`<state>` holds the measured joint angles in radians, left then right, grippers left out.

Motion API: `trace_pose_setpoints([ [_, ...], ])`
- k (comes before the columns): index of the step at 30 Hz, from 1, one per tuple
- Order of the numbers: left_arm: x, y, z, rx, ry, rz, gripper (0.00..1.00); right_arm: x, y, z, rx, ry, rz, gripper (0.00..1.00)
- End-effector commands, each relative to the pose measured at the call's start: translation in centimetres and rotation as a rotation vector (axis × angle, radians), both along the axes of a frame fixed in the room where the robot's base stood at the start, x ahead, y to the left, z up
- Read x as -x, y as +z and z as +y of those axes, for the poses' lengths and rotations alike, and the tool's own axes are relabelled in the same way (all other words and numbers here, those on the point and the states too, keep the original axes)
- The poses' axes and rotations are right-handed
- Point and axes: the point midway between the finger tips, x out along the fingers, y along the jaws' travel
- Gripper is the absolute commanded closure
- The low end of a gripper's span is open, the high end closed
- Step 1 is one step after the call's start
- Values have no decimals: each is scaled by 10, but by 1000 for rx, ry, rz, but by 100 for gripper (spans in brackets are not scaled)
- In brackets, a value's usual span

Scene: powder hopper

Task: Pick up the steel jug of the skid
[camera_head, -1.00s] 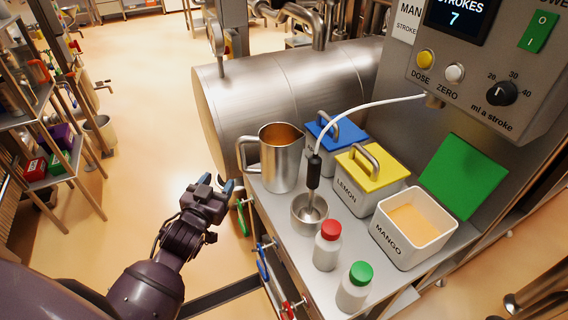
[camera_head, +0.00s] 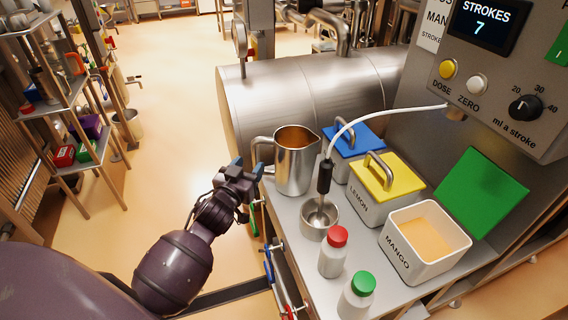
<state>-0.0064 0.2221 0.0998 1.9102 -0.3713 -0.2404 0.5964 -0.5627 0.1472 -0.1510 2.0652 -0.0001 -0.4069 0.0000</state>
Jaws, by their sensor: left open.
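The steel jug (camera_head: 295,168) stands upright at the back left of the steel skid top (camera_head: 292,222). Its handle (camera_head: 258,150) points left, and its inside looks brownish. My left gripper (camera_head: 247,168) is open and empty, just left of the jug and close below its handle. I cannot tell whether a fingertip touches the handle. My right gripper is not in view.
Beside the jug stand a small steel cup (camera_head: 319,217) with a hand tool in it, a red-capped bottle (camera_head: 333,252), a green-capped bottle (camera_head: 357,296), the yellow-lidded LEMON bin (camera_head: 372,208), a blue-lidded bin (camera_head: 362,138) and the open MANGO bin (camera_head: 402,262). A large steel tank (camera_head: 290,95) lies behind.

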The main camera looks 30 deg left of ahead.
Motion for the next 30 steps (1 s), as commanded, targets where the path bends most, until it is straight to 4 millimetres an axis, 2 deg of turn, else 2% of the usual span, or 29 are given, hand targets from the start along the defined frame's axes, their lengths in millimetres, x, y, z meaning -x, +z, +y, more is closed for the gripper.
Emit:
trace_pose_setpoints([
  [12, -46, -3, 9, 0, 0, 1, 47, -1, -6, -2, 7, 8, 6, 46],
  [21, -49, -3, 9, 1, 0, 1, 47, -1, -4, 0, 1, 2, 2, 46],
  [23, -49, -3, 9, 1, 0, 1, 55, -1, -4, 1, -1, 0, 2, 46],
  [30, -49, -3, 9, 1, 0, 1, 92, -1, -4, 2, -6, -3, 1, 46],
])
